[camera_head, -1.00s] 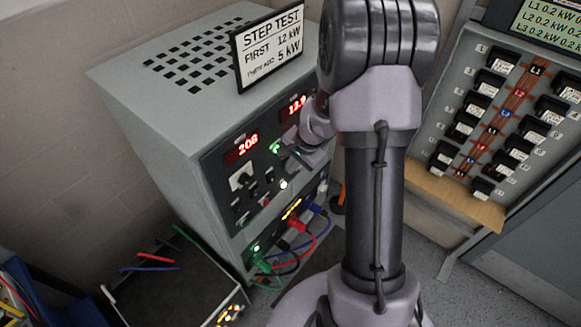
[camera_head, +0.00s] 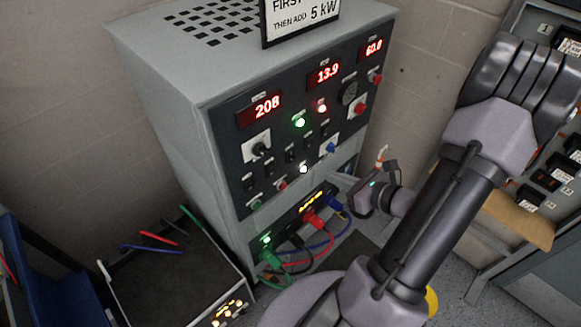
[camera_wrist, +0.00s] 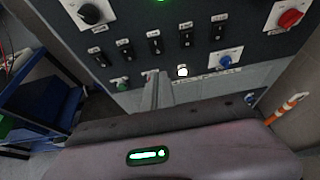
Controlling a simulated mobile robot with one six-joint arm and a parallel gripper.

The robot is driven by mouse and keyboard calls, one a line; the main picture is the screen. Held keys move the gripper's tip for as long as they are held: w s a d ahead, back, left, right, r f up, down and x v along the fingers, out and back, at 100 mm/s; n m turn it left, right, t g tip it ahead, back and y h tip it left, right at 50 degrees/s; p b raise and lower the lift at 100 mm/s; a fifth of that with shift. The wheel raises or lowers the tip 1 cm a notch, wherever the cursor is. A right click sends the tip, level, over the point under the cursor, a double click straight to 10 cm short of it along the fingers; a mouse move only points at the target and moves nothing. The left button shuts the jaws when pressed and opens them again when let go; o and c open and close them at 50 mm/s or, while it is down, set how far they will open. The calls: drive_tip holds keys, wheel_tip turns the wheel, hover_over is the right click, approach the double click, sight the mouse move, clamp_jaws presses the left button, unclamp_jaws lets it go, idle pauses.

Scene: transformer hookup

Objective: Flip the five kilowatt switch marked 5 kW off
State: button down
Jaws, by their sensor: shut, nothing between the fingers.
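The grey load cabinet (camera_head: 185,130) has a dark front panel (camera_head: 228,148) with a row of small black switches. In the head view, one switch (camera_head: 290,155) stands mid-row. The wrist view shows the row larger, with a switch (camera_wrist: 155,42) near its middle. The labels by the switches are too small to read, so I cannot tell which is marked 5 kW. My gripper (camera_head: 340,181) is shut and empty, in front of the cabinet, below and right of the switch row. In the wrist view its fingers (camera_wrist: 155,92) point at the panel just below the row.
Red displays (camera_head: 267,110) read 208, 13.9 and 60.0. Coloured cables (camera_head: 312,240) hang from sockets below the panel. A step-test sign (camera_head: 300,20) stands on top. A tray (camera_head: 170,275) with coloured leads is at lower left; a breaker board (camera_head: 545,185) is at right.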

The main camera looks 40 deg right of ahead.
drive_tip(key=b, duration=0.4)
approach(292, 155)
drive_tip(key=w+f, duration=0.1)
drive_tip(key=w, duration=0.1)
drive_tip(key=w+f, duration=0.1)
drive_tip(key=f, duration=0.1)
drive_tip(key=w+f, duration=0.1)
drive_tip(key=w, duration=0.1)
drive_tip(key=shift+w+a+f, duration=0.2)
drive_tip(key=shift+w+f, duration=0.05)
drive_tip(key=shift+w, duration=0.05)
drive_tip(key=shift+w+f, duration=0.1)
drive_tip(key=shift+w+r+p, duration=0.1)
drive_tip(key=shift+r+p, duration=0.4)
drive_tip(key=shift+r, duration=0.45)
